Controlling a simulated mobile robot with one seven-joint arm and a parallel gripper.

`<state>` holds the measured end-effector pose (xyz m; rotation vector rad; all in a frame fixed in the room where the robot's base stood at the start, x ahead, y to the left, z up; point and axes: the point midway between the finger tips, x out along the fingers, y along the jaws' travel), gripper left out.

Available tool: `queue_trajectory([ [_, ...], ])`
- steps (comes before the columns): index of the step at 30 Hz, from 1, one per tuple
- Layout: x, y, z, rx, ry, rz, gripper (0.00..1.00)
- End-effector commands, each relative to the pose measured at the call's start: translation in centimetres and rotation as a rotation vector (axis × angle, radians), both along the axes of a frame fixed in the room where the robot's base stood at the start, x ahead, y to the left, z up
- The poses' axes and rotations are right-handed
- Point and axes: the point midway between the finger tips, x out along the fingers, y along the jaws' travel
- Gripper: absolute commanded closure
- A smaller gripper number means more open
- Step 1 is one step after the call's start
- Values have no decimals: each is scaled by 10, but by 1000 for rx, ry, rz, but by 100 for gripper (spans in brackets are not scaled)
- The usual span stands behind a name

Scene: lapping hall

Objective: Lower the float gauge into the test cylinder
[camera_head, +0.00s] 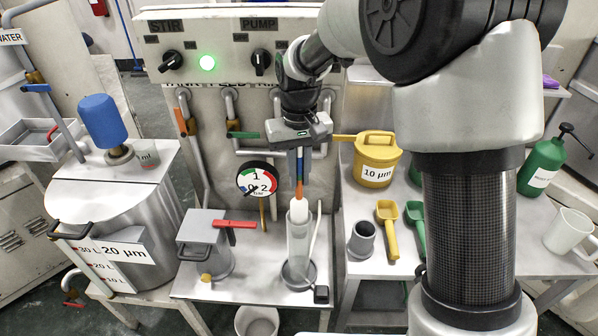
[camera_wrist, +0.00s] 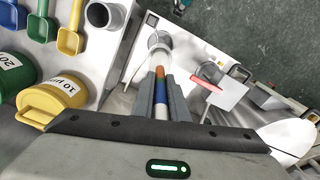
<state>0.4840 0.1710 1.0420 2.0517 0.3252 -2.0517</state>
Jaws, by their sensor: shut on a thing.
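My gripper (camera_head: 298,166) is shut on the upper stem and holds the gauge upright. In the wrist view, the stem (camera_wrist: 160,88) shows between the two grey fingers. The clear test cylinder (camera_head: 300,248) stands on the steel bench under my gripper. The white float overlaps the cylinder's mouth in the head view; how deep it sits inside is hard to tell. The cylinder also shows beyond the fingertips in the wrist view (camera_wrist: 159,46).
A steel pot with a red handle (camera_head: 207,245) stands left of the cylinder. A pressure gauge (camera_head: 257,179) and pipes are behind. On the right are a grey cup (camera_head: 362,239), yellow scoop (camera_head: 388,226) and yellow 10 µm can (camera_head: 375,160). A bucket (camera_head: 257,321) is below in front.

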Motion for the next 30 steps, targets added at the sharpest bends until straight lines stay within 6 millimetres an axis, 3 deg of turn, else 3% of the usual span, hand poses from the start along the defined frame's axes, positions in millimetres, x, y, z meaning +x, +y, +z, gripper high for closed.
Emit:
queue_trajectory([
  [30,0,0,-53,0,0,0,100],
])
